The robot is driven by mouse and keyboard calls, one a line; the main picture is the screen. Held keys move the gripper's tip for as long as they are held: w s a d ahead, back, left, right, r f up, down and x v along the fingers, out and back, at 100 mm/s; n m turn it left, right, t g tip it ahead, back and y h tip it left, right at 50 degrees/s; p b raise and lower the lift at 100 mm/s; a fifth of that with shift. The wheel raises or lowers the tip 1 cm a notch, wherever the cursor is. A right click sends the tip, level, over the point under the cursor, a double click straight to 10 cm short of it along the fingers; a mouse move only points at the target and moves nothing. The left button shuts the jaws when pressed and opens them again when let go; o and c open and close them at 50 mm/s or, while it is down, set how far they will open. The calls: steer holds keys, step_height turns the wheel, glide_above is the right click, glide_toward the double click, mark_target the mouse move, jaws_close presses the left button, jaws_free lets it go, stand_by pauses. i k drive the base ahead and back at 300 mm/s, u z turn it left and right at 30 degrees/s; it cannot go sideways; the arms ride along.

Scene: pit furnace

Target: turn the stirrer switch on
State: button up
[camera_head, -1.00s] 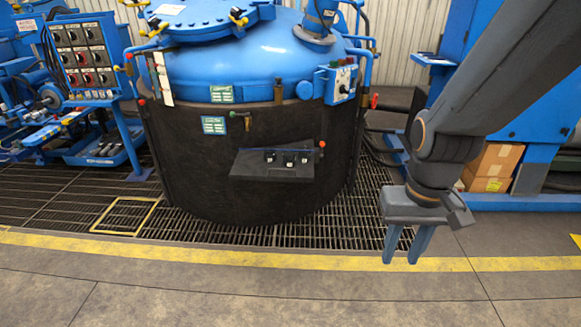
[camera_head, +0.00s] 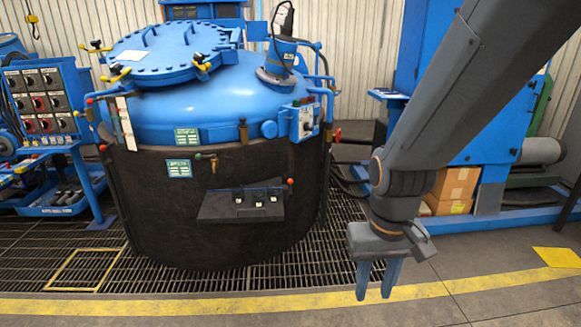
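A small grey control box (camera_head: 304,120) in a blue frame is mounted on the right side of the blue furnace (camera_head: 160,110). It carries small knobs or switches, too small to read, so I cannot tell which is the stirrer switch or how it is set. A blue motor-like unit (camera_head: 281,55) stands on the furnace top behind it. My gripper (camera_head: 377,282) hangs fingers down, in front of and to the right of the furnace, lower in the picture than the box. Its two blue fingers are apart with nothing between them.
A dark shelf (camera_head: 240,206) with small black-and-white items juts from the furnace front. A panel of several knobs (camera_head: 38,100) stands at left. Cardboard boxes (camera_head: 452,188) and blue machinery are at right.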

mark_target(307, 126)
steer(key=z, duration=0.55)
steer(key=i, duration=0.6)
steer(key=z, duration=0.75)
steer(key=i, duration=0.75)
steer(key=u, duration=0.55)
steer(key=i, duration=0.85)
steer(key=u, duration=0.8)
